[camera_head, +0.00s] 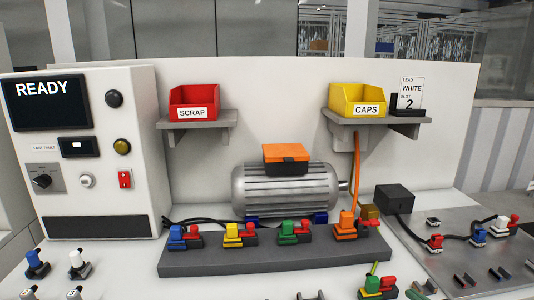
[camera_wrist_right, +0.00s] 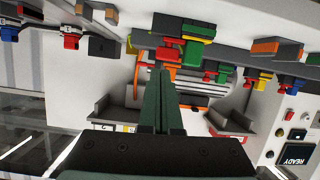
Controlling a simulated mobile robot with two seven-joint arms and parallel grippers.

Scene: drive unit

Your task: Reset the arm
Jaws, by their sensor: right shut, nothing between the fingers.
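My right gripper (camera_wrist_right: 160,74) shows in the right wrist view, its two dark green fingers side by side and closed with nothing between them. That view looks at the bench upside down. The fingertips overlap a green and red connector (camera_wrist_right: 192,42) in the picture; I cannot tell the gap between them. The head view shows no clear part of either gripper. My left gripper is not in view.
A grey block (camera_head: 275,257) carries a row of coloured connectors before a motor (camera_head: 285,188). A control cabinet (camera_head: 85,150) reads READY. Red SCRAP (camera_head: 193,103) and yellow CAPS (camera_head: 357,101) bins sit on shelves. Loose connectors crowd the front edge.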

